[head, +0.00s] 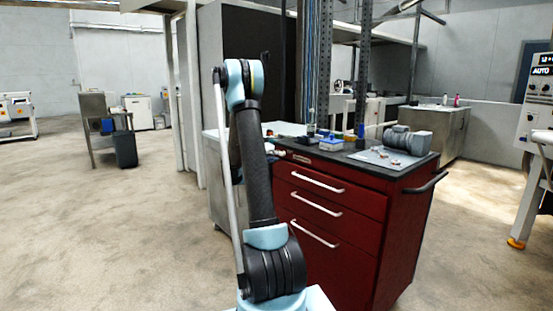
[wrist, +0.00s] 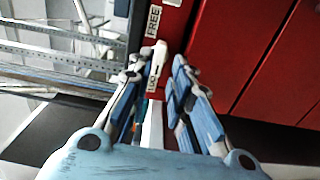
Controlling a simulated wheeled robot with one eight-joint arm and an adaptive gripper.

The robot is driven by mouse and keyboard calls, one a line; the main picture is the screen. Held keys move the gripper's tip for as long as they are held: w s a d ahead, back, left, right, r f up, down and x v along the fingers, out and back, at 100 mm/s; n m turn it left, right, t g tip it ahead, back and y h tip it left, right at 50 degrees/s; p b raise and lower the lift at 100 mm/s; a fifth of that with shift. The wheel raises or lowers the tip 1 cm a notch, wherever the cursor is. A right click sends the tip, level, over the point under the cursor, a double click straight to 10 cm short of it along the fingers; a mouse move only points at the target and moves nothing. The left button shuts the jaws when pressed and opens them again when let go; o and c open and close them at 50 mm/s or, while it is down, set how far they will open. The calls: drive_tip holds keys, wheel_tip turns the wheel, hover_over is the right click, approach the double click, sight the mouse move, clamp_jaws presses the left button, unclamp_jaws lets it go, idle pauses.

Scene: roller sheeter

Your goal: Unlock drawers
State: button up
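The red drawer cabinet (head: 330,225) stands right of my arm in the head view, with three drawers that appear shut, each with a silver handle. Its red front (wrist: 231,50) fills the upper right of the wrist view. A white label reading FREE (wrist: 153,21) is on the red front ahead of my fingers. A second label (wrist: 152,82), seemingly reading LOCK, is partly covered by the left finger. My gripper (wrist: 169,52) is open with a narrow gap, and I see nothing held. My arm hides the gripper in the head view.
The cabinet's dark top (head: 343,157) carries a grey machine part (head: 408,140), a blue box (head: 331,144) and small items. A dark side handle (head: 427,182) juts out at right. A perforated metal post (head: 362,70) rises behind.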

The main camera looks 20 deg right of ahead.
sight(282, 154)
drive_tip(key=shift+x, duration=1.85)
clamp_jaws()
drive_tip(key=shift+m, duration=9)
